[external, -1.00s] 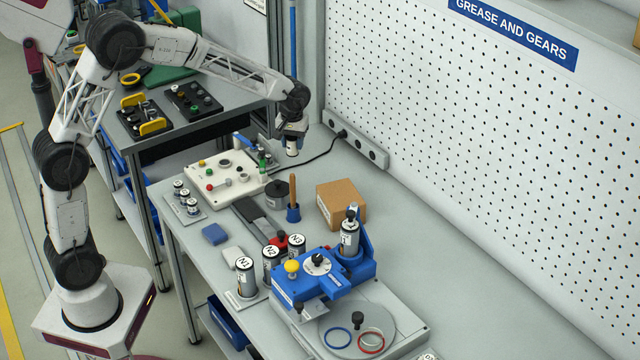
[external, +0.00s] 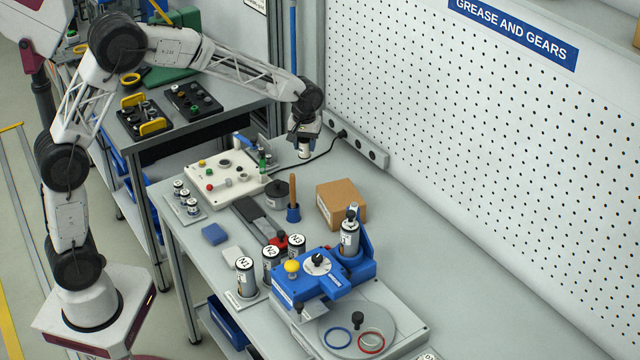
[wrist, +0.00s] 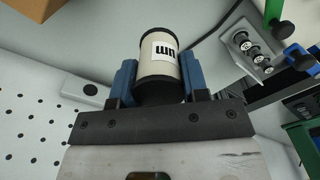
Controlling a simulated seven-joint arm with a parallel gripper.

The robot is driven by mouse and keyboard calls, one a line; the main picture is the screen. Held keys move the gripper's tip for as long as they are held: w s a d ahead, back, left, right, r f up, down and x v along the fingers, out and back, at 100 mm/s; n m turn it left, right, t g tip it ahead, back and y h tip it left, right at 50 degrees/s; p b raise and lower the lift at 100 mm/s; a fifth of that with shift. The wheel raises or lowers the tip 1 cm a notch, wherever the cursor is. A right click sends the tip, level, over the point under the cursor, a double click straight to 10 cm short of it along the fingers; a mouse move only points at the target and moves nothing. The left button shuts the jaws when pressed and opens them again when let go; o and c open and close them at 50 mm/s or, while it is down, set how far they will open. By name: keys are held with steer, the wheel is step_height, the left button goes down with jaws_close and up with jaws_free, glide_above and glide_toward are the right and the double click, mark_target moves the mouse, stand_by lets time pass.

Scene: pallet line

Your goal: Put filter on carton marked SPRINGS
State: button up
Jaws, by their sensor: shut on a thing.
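My gripper (external: 304,137) is shut on the filter (external: 304,151), a small white cylinder with dark ends, and holds it above the back of the bench. In the wrist view the filter (wrist: 160,58) sits between the blue fingers (wrist: 158,82), with dark, partly legible lettering on its side. A plain brown carton (external: 341,205) stands on the bench, to the right and nearer the camera than my gripper. No SPRINGS marking is readable on it. A corner of the carton (wrist: 38,8) shows at the top left of the wrist view.
A blue fixture (external: 325,275) holding a canister stands in front of the carton. A white panel (external: 222,175) with knobs lies left of my gripper. The pegboard wall (external: 480,150) bounds the right.

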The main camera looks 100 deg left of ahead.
step_height(320, 180, up, 6)
steer(key=n, duration=0.2)
glide_above(341, 193)
steer(key=shift+r, duration=0.2)
steer(key=shift+f, duration=0.1)
steer(key=shift+f, duration=3)
steer(key=shift+f, duration=1.85)
steer(key=shift+f, duration=0.2)
steer(key=o, duration=0.9)
